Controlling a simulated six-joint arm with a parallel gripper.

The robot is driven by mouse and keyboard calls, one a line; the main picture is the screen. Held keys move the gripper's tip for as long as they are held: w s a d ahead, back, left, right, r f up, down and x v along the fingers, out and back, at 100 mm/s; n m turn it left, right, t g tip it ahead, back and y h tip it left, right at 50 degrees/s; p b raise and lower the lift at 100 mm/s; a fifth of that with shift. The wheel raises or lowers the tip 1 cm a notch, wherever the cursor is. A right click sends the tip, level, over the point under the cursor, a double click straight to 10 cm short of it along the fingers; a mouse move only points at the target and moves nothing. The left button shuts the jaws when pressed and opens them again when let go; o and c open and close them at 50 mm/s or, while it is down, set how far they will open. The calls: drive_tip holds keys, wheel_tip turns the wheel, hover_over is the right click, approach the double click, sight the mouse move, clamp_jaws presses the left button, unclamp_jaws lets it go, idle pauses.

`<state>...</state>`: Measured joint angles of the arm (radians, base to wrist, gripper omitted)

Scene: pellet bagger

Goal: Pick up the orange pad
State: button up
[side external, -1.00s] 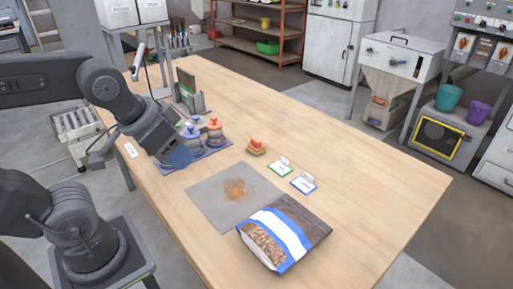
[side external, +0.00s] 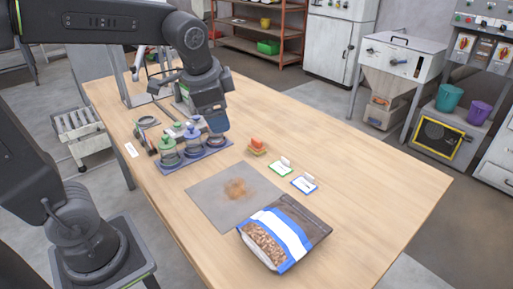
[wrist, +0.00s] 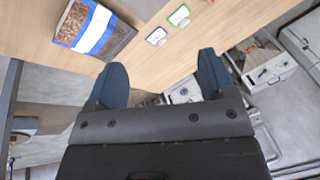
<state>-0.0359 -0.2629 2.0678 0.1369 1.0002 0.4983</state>
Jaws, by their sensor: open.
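The orange pad (side external: 257,143) sits on a yellowish pad near the middle of the table in the side view. It is small there, and I do not see it in the wrist view. My gripper (side external: 217,124) is to the left of the pad, in the air over the right end of the jar tray, apart from the pad. In the wrist view its two blue-grey fingers (wrist: 162,78) are spread apart with nothing between them.
Lidded jars (side external: 168,152) stand in a blue tray (side external: 205,153) left of the pad. Two label cards, green (side external: 280,169) and blue (side external: 304,184), stand to its right. A grey mat (side external: 212,205) with brown crumbs and a pellet bag (side external: 284,234) lie nearer the camera.

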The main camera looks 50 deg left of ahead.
drive_tip(key=w+a+f+m+g+y, duration=0.1)
drive_tip(key=w+a+m, duration=0.1)
drive_tip(key=w, duration=0.3)
drive_tip(key=w+a+f+m+g, duration=0.1)
drive_tip(key=w+a+f+m, duration=0.15)
drive_tip(key=w, duration=0.25)
drive_tip(key=m+g+y, duration=0.2)
drive_tip(key=m, duration=0.5)
approach(257, 139)
drive_tip(key=shift+m, duration=0.25)
drive_tip(key=x, duration=0.6)
drive_tip(key=shift+s+d+f, duration=0.1)
drive_tip(key=shift+s+d, duration=0.05)
drive_tip(key=shift+s, duration=0.1)
drive_tip(key=shift+x, duration=3)
drive_tip(key=shift+w, duration=0.15)
drive_tip(key=c, duration=1)
wheel_tip(257, 139, up, 10)
drive_tip(key=shift+r, duration=0.1)
